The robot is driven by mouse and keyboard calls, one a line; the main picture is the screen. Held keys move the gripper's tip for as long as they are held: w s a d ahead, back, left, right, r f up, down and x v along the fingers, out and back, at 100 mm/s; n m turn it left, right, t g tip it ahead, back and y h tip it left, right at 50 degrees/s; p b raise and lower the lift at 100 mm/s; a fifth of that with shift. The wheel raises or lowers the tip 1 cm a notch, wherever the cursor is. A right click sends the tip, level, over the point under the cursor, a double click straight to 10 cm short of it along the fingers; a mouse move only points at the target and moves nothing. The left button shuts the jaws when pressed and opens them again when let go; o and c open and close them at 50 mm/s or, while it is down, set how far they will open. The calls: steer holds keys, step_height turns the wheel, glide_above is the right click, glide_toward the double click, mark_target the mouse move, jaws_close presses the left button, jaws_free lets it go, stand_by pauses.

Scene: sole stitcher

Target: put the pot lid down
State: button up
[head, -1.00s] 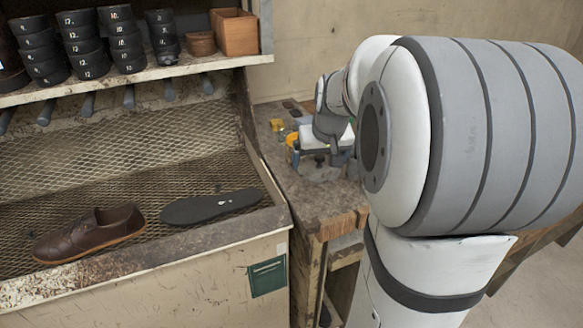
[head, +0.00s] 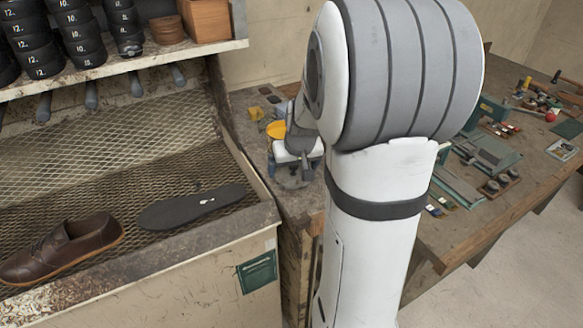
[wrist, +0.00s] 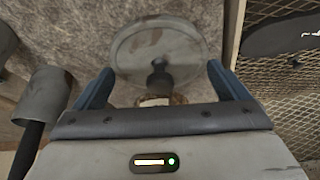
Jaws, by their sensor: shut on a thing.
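The pot lid (wrist: 135,45) is a round, worn grey disc with a dark knob (wrist: 158,78) at its near side in the wrist view. My gripper (wrist: 160,68) has its two blue fingers on either side of the disc, with their tips at its edges, and is shut on it. In the head view my gripper (head: 303,165) is low over the bench corner, beside a yellow-topped object (head: 277,130). The lid cannot be made out clearly there. A brownish rim (wrist: 178,99) shows just behind the gripper body, mostly hidden.
A grey cylinder (wrist: 45,95) with a black handle is left of my fingers. A mesh tray (head: 110,185) with a brown shoe (head: 65,245) and black sole (head: 192,205) lies left. The workbench (head: 440,235) at right carries tools.

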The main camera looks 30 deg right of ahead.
steer(key=shift+f, duration=0.2)
steer(key=shift+f, duration=0.25)
steer(key=o, duration=0.6)
steer(key=shift+r, duration=0.15)
steer(key=shift+r, duration=0.1)
